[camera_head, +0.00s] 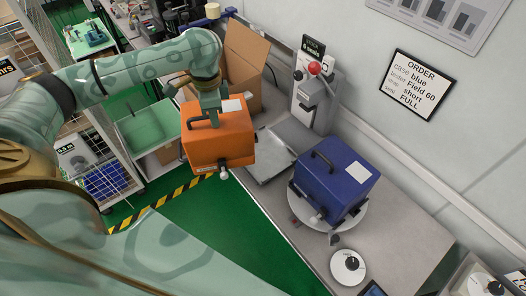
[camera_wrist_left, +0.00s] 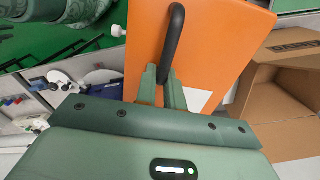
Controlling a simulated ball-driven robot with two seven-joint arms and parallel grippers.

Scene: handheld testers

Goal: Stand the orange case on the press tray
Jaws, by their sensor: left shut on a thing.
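An orange case (camera_head: 218,141) with a black handle and a white label hangs from my left gripper (camera_head: 210,108), above the bench edge and the green floor. In the left wrist view the orange case (camera_wrist_left: 219,49) fills the upper middle, and my left gripper (camera_wrist_left: 162,85) is shut on its black handle (camera_wrist_left: 173,42). The press tray (camera_head: 270,165), a grey metal plate, lies on the bench to the right of the case and below it, in front of the press (camera_head: 316,103) with a red knob. My right gripper is not in view.
A blue case (camera_head: 335,186) stands on a round white turntable right of the tray. An open cardboard box (camera_head: 246,62) is behind the orange case. A white dial (camera_head: 348,266) sits near the bench front. A green bin (camera_head: 148,130) is at the left.

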